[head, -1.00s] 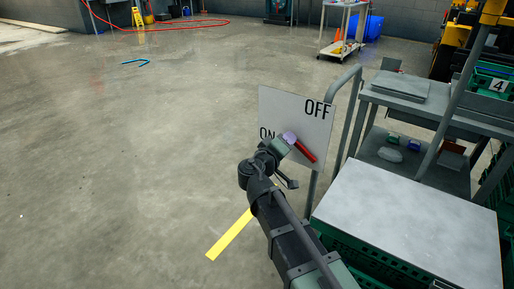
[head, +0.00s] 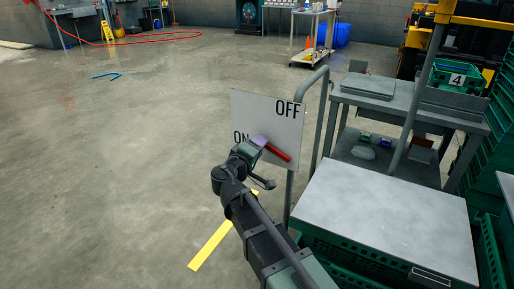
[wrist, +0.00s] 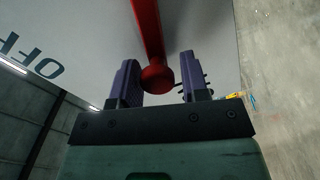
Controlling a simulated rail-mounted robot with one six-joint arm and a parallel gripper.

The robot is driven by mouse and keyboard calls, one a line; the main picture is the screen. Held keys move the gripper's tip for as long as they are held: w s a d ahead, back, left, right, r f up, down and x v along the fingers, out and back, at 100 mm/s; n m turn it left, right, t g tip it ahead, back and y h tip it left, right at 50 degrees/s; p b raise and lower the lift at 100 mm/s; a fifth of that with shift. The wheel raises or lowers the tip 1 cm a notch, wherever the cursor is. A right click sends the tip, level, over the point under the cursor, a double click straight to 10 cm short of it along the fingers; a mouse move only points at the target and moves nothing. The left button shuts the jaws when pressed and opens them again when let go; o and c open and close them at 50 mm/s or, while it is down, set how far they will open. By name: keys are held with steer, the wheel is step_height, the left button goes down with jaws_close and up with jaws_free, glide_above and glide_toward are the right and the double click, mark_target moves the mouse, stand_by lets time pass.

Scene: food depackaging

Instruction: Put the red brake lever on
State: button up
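The red brake lever (head: 279,153) is on a white board (head: 292,126) marked OFF at upper right and ON at lower left. It slants, with its upper left end beside my gripper, just right of the ON label. My gripper (head: 260,141) is in front of the board. In the wrist view, the red lever (wrist: 148,30) runs down from the top to a round knob. The purple fingers of my gripper (wrist: 158,84) stand apart on both sides of the knob, with a visible gap on each side.
A grey cart (head: 455,116) with shelves stands right of the board. A flat grey tabletop (head: 390,215) over green crates is at lower right. A grey tube rail (head: 322,110) rises beside the board. The floor to the left is open, with a yellow stripe (head: 215,243).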

steer(key=shift+o, duration=1)
steer(key=v, duration=1)
steer(key=shift+s+a, duration=0.2)
steer(key=shift+s, duration=0.15)
